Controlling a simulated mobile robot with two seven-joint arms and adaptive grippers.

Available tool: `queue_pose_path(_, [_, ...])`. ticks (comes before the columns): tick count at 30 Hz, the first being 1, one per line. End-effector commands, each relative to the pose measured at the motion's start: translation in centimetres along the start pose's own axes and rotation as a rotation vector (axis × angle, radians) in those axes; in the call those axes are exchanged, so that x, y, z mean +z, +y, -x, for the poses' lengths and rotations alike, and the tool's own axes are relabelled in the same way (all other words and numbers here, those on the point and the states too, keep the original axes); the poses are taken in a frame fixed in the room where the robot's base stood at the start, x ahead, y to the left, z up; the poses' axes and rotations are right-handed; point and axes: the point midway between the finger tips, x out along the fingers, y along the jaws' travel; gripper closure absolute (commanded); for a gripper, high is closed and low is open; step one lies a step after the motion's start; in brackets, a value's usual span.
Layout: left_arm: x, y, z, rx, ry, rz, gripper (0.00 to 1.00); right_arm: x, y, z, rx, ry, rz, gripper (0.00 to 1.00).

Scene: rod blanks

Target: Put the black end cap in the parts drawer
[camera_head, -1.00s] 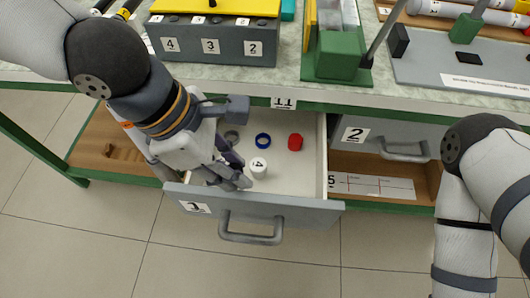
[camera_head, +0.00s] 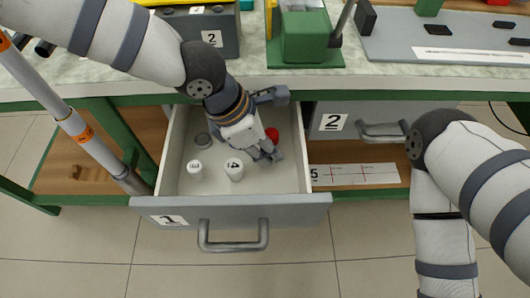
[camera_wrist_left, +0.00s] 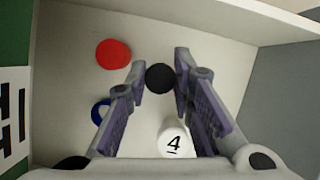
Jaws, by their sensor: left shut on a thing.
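The black end cap (camera_wrist_left: 160,78) shows in the left wrist view between the fingertips of my left gripper (camera_wrist_left: 160,71). The gripper is shut on it. In the head view this gripper (camera_head: 268,157) reaches down inside the open drawer marked 1 (camera_head: 295,211), near its right side, and hides the cap. In the left wrist view the cap is over the drawer's pale floor (camera_wrist_left: 220,60); I cannot tell whether it touches the floor. My right gripper is out of view; only the right arm shows.
Drawer 2 (camera_head: 345,136) is shut. The bench edge (camera_head: 390,88) runs above.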

Motion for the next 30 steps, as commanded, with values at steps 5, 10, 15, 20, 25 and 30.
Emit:
queue_pose_path(5, [-1.1,-0.2,-2.4,-0.003,0.003,-0.001,0.88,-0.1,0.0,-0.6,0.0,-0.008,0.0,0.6])
queue_pose_path(10, [-1.1,-0.1,-2.2,-0.003,0.002,-0.001,0.88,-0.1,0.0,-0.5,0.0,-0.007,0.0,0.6])
queue_pose_path(15, [-1.2,-0.1,-2.5,-0.002,0.002,0.0,0.67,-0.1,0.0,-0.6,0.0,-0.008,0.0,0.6])
queue_pose_path(20, [-1.2,-0.1,-2.5,-0.003,0.002,0.0,0.58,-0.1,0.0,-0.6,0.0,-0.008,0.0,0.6])
queue_pose_path(25, [-1.2,-0.1,-2.4,-0.002,0.002,-0.001,0.58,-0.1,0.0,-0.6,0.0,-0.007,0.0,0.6])
queue_pose_path(30, [-0.9,0.0,0.6,0.002,-0.001,0.004,0.58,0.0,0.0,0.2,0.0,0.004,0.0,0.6])
